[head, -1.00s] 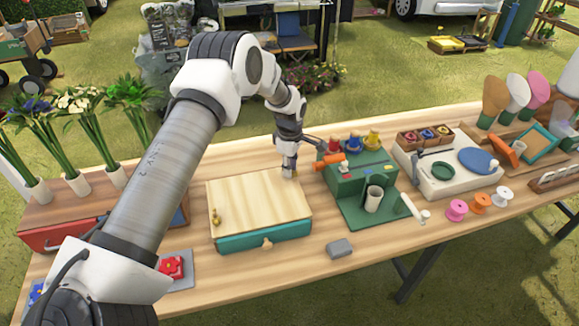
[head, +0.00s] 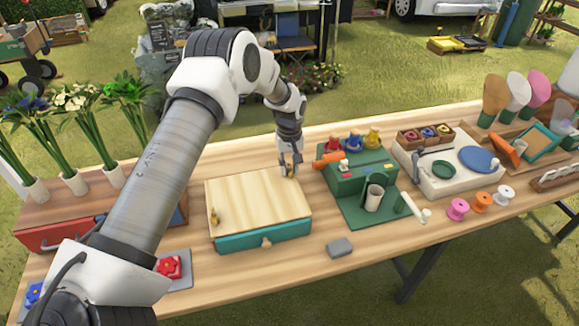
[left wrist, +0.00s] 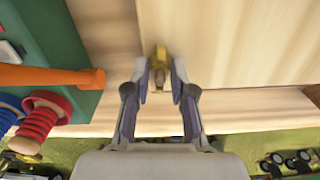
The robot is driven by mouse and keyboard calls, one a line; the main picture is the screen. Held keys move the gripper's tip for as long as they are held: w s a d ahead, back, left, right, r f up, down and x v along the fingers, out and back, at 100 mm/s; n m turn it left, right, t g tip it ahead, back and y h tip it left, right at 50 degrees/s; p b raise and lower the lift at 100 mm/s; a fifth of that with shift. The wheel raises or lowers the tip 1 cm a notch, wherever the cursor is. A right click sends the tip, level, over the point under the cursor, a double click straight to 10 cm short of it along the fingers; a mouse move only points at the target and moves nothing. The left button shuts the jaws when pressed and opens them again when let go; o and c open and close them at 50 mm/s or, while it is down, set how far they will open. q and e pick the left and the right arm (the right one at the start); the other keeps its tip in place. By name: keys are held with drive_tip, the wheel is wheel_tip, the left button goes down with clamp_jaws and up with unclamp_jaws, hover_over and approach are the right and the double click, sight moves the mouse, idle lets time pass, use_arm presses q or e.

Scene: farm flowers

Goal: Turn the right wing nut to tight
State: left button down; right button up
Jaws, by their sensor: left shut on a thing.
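The flower press (head: 260,200) has a pale wooden top board and a teal lower part, and it lies on the table. One brass wing nut (head: 214,217) stands at the left of the board. The right wing nut (left wrist: 159,56) is yellow brass and sits between my left fingertips in the left wrist view. My left gripper (head: 289,172) points down over the right part of the board and is shut on that wing nut. The fingers largely hide the nut in the head view. My right gripper is not in view.
A green stand (head: 360,182) with an orange-handled tool (head: 328,159) and several coloured spools is close to the right of the press. A grey block (head: 339,248) lies in front. Flower bunches stand at the left.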

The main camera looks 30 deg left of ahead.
use_arm(q)
drive_tip(key=m, duration=0.4)
drive_tip(key=shift+s+f+m+b, duration=0.2)
drive_tip(key=shift+f+m+b, duration=0.05)
drive_tip(key=shift+m+b, duration=0.05)
drive_tip(key=m, duration=0.4)
drive_tip(key=shift+m+b, duration=0.3)
drive_tip(key=shift+b, duration=0.05)
drive_tip(key=m, duration=0.4)
drive_tip(key=shift+m+b, duration=0.3)
drive_tip(key=m, duration=0.3)
drive_tip(key=shift+m, duration=0.3)
drive_tip(key=m+b, duration=0.1)
drive_tip(key=m, duration=0.3)
drive_tip(key=shift+m, duration=0.3)
drive_tip(key=m, duration=0.4)
drive_tip(key=m+b, duration=0.1)
drive_tip(key=m, duration=0.4)
drive_tip(key=shift+r, duration=0.1)
drive_tip(key=shift+m, duration=1.9)
